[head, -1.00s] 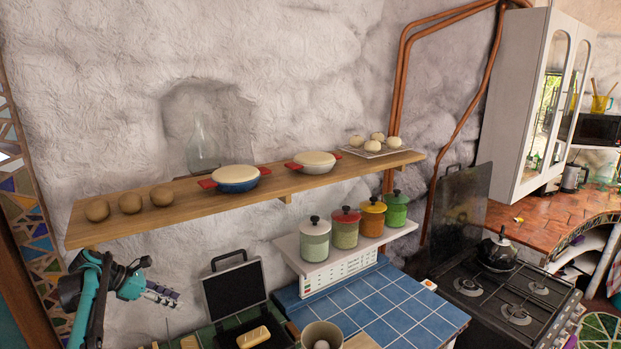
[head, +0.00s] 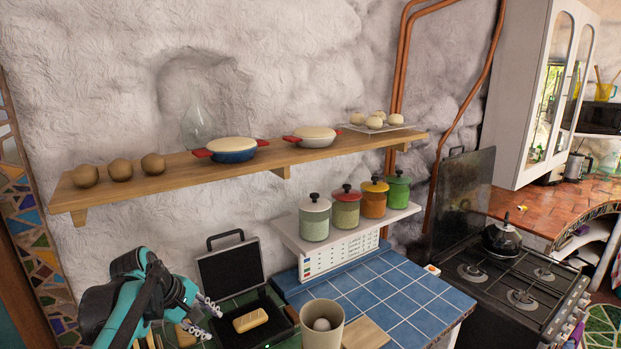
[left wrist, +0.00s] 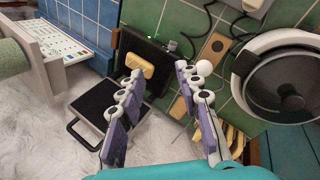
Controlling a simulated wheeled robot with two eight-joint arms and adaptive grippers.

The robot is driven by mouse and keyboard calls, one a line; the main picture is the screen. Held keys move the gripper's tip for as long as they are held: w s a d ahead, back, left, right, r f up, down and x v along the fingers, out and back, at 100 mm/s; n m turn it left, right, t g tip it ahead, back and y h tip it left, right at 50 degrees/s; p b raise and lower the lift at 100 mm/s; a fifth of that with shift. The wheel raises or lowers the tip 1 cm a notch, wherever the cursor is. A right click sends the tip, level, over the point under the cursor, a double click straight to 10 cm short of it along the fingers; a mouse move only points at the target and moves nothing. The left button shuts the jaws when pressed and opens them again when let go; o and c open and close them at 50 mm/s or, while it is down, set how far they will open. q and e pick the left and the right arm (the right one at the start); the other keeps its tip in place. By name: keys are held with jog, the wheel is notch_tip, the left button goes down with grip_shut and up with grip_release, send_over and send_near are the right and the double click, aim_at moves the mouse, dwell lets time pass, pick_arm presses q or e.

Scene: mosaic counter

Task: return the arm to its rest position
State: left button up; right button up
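My left arm, teal and black, comes in at the lower left of the head view. Its gripper (head: 207,320) hangs just left of the open black case. In the left wrist view the two jointed, purple-padded fingers of the gripper (left wrist: 160,72) are spread apart with nothing between them. The left wrist view looks past them to the counter. My right arm and gripper are in neither view.
The open black case (head: 228,273) holds a tan block (head: 250,320). A beige cup (head: 322,335) stands right of it. A wooden shelf (head: 330,150) with pots and round items runs above. Blue tiles (head: 400,297) are mostly clear.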

pick_arm(q)
jog(key=s+d+f+m+t+y+b, duration=0.1)
jog(key=s+d+f+m+b, duration=0.2)
jog(key=s+f+m, duration=0.3)
jog(key=s+d+f+m+t+y+b, duration=0.1)
jog(key=s+f+m+b, duration=0.4)
jog(key=s+f, duration=0.6)
jog(key=s+d+m+y, duration=0.1)
jog(key=s+d+m, duration=0.1)
jog(key=s, duration=0.1)
jog(key=shift+s+f+t, duration=0.25)
jog(key=shift+s+t, duration=0.05)
